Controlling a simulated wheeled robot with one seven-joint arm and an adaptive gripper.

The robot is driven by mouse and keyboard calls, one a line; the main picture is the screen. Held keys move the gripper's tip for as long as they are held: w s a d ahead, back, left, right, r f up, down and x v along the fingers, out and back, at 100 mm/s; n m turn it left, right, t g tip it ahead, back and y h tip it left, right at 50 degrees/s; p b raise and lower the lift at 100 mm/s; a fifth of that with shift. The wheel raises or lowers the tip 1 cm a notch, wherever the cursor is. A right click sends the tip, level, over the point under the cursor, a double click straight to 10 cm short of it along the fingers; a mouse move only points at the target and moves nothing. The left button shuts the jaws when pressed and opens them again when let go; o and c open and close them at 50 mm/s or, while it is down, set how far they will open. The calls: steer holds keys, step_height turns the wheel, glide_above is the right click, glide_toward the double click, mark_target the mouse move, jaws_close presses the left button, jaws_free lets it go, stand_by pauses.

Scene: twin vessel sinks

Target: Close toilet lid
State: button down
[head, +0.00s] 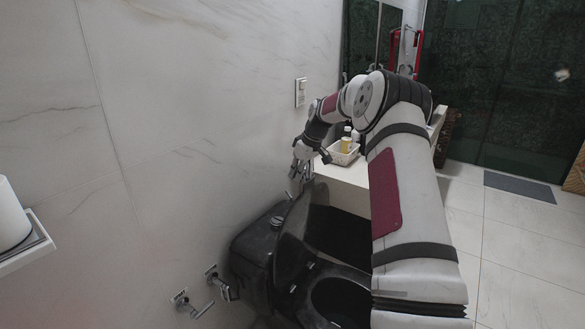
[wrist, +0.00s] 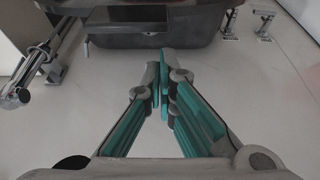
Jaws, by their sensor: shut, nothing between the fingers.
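The black toilet stands against the marble wall in the head view, with its bowl opening (head: 340,300) at the bottom. Its lid (head: 293,228) is raised, standing up near the dark tank (head: 255,245). My gripper (head: 298,184) is at the upper edge of the lid, on the wall side; I cannot tell whether it touches. In the wrist view my gripper (wrist: 160,85) is shut and empty, its teal-padded fingers together. A dark part of the toilet (wrist: 150,28) fills the top of that view. My arm hides the toilet's right side.
Chrome valves (head: 196,300) stick out of the wall left of the toilet. A white counter (head: 350,172) with a basket of bottles (head: 344,153) lies beyond my gripper. A paper roll shelf (head: 22,245) is at far left. Open tiled floor (head: 515,245) lies to the right.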

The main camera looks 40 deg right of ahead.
steer(key=shift+s+d, duration=0.1)
steer(key=shift+s, duration=0.3)
steer(key=shift+s, duration=0.1)
steer(key=s+d+f+t+y+p, duration=0.15)
steer(key=s+d+f+p, duration=0.25)
steer(key=s, duration=0.6)
steer(key=s+d+f+t+p, duration=0.3)
steer(key=s+d+f+p, duration=0.1)
steer(key=s, duration=0.7)
steer(key=s+d+f+t+y+p, duration=0.15)
steer(key=s+d+f+p, duration=0.25)
steer(key=s, duration=0.6)
steer(key=s+d+f+b, duration=0.4)
steer(key=s+f+b, duration=0.75)
steer(key=f, duration=0.65)
steer(key=s+d+f+b, duration=0.1)
steer(key=s+f+b, duration=0.2)
steer(key=f+b, duration=0.5)
steer(key=s+d+f+b, duration=0.1)
steer(key=s+f+b, duration=0.2)
steer(key=f+b, duration=0.6)
steer(key=shift+s+f+t, duration=0.4)
steer(key=shift+f, duration=1.55)
